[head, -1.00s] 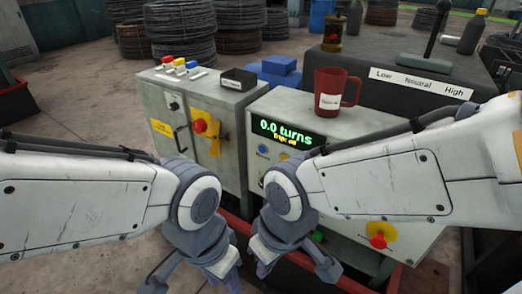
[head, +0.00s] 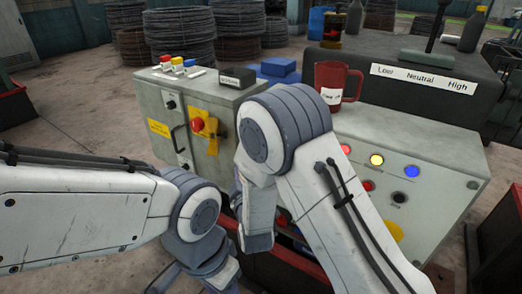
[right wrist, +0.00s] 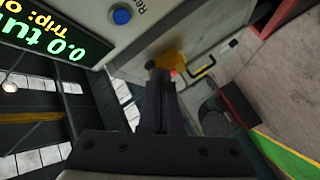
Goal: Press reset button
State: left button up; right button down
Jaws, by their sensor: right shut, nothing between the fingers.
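The blue reset button (right wrist: 121,16), with a label beginning "Re", is on the grey panel at the top of the right wrist view, next to the green-lettered display (right wrist: 45,35). In the head view my right arm hides both. My right gripper (right wrist: 160,75) is shut and empty. Its fingertips are apart from the blue button, below and to its right in the wrist view. In the head view the right gripper (head: 257,238) hangs in front of the console. My left gripper (head: 192,280) is low at the bottom edge; its fingertips are not clear.
The console (head: 440,160) also carries lit yellow (head: 376,159) and blue (head: 412,171) lamps. A grey cabinet (head: 160,105) with a red knob (head: 197,125) on a yellow plate stands to its left. A red mug (head: 335,82) stands on the console top.

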jog(key=shift+w+d+r, duration=0.1)
jog(key=shift+w, duration=0.05)
jog(key=w+d, duration=0.5)
jog(key=w, duration=0.2)
dwell(0.6)
dwell(0.9)
jog(key=shift+d, duration=0.1)
dwell(0.9)
jog(key=shift+w+d, duration=0.15)
jog(key=shift+w, duration=0.15)
